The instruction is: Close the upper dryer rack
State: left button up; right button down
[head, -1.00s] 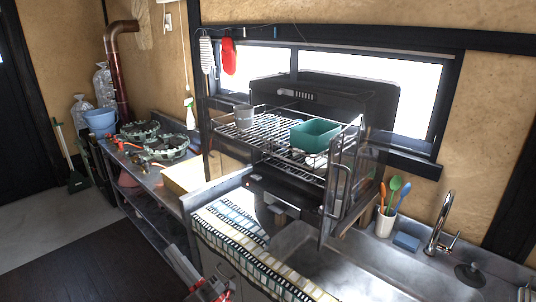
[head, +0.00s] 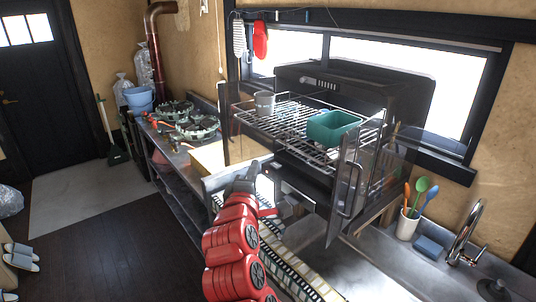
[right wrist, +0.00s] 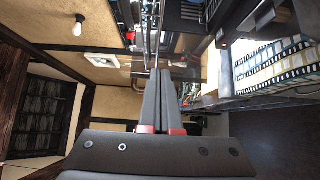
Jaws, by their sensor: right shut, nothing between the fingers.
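The upper dryer rack (head: 285,129) is a wire shelf standing out from the black dryer (head: 350,82). A teal tub (head: 333,128) and a grey cup (head: 264,104) sit on it. A clear upright panel with a handle (head: 347,190) stands at its right side. My right gripper (head: 247,177) is below and in front of the rack's left part, apart from it, over the patterned mat's far end. In the right wrist view, the two dark fingers (right wrist: 165,75) are together and hold nothing. My left gripper is out of view.
A dark lower unit sits under the rack. The patterned mat (head: 300,275) lies on the counter beside the sink. A utensil cup (head: 407,224), blue sponge (head: 429,246) and faucet (head: 467,230) stand at right.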

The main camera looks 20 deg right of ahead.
jog(key=d+p+x, duration=0.1)
jog(key=p+x, duration=0.2)
jog(key=x, duration=0.3)
jog(key=s+d+p+x, duration=0.1)
jog(key=p+x, duration=0.1)
jog(key=x, duration=0.4)
jog(key=shift+d+p, duration=0.35)
jog(key=shift+p, duration=0.05)
jog(key=shift+f, duration=0.1)
jog(key=p, duration=0.2)
send_near(299, 121)
jog(key=d, duration=0.2)
jog(key=w, duration=0.1)
jog(key=shift+w+d+f, duration=0.15)
jog(key=shift+d+f, duration=0.2)
jog(key=shift+d, duration=0.05)
